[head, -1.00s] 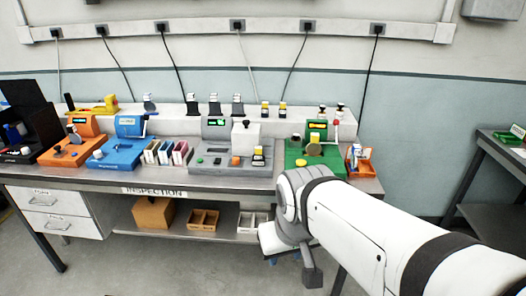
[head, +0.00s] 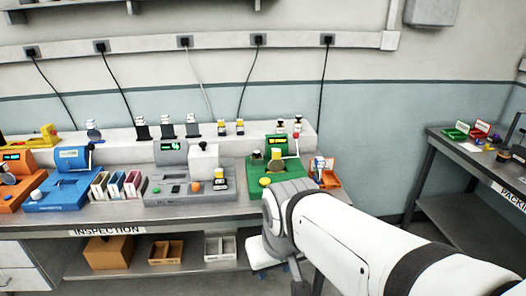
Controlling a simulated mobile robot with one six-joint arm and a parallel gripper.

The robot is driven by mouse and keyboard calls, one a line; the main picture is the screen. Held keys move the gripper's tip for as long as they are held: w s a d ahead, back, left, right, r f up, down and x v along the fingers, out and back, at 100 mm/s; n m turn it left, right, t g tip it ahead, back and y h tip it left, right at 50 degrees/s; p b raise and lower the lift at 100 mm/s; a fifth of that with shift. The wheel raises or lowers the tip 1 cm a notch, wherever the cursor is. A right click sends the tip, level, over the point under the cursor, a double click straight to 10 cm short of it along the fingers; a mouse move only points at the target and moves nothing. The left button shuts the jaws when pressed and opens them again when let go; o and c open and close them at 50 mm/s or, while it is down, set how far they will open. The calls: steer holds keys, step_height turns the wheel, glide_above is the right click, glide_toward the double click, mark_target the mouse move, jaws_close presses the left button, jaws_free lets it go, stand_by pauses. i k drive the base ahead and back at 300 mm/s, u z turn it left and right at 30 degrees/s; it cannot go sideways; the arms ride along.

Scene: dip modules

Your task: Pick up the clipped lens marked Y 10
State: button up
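No marking Y 10 can be read at this distance, so I cannot tell which item is the clipped lens. A round disc with a white tag (head: 94,133) stands upright above the blue device (head: 68,188). Several black clip-like holders (head: 168,130) with pale tops stand on the back ledge. Two small yellow-and-dark pieces (head: 231,128) stand to their right. Another round greyish disc (head: 275,165) is on the green device (head: 256,178). My white arm reaches in from the lower right.
The inspection bench (head: 225,208) is crowded with devices, including a grey one (head: 160,188) and an orange one (head: 8,195). An orange bin (head: 328,180) sits at its right end. A second table (head: 440,150) stands at right. Floor between them is clear.

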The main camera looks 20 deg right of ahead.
mark_target(276, 164)
steer(key=z, duration=0.65)
steer(key=i, duration=1.35)
steer(key=u, duration=0.25)
